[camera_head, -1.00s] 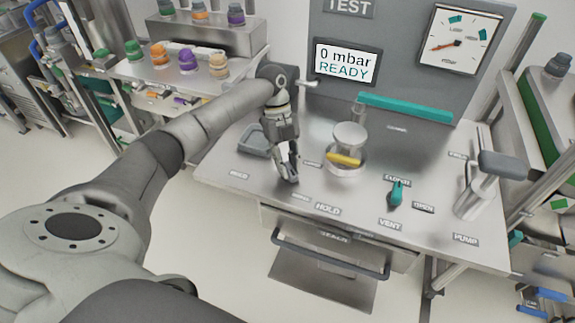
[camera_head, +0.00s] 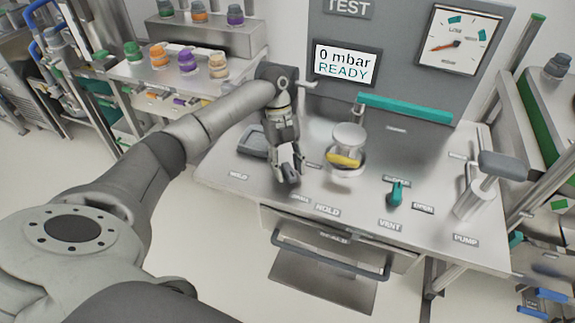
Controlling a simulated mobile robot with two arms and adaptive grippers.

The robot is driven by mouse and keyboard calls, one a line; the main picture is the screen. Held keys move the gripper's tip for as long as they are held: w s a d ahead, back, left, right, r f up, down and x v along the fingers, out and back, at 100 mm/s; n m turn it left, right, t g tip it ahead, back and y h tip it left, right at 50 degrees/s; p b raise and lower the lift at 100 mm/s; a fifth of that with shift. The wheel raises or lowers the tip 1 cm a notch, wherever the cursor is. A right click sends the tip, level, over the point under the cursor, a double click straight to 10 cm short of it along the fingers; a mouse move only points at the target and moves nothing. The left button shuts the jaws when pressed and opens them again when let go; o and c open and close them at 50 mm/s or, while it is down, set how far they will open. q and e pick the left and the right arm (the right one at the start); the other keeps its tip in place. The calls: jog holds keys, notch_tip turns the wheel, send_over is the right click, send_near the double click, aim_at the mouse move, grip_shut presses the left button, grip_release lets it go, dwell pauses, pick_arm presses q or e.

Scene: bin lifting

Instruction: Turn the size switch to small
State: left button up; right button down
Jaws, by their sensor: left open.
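My left gripper (camera_head: 289,178) points down over the left part of the steel bench top, with its fingers apart. A small label that seems to read SMALL (camera_head: 300,198) lies just in front of its fingertips. Another small label (camera_head: 313,166) lies just right of the fingers, too small to read. I cannot make out the size switch; the fingers cover the spot between these labels. Whether the fingers touch anything there is not clear. My right gripper is not in view.
Right of the gripper stands a round metal fixture (camera_head: 349,135) with a yellow bar (camera_head: 344,160). A teal vent lever (camera_head: 396,194) and a pump handle (camera_head: 503,164) are further right. A grey tray (camera_head: 252,141) lies left. The display (camera_head: 345,64) reads 0 mbar READY.

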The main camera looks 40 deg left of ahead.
pick_arm(q)
jog(key=v, duration=1.2)
jog(key=shift+s, duration=0.15)
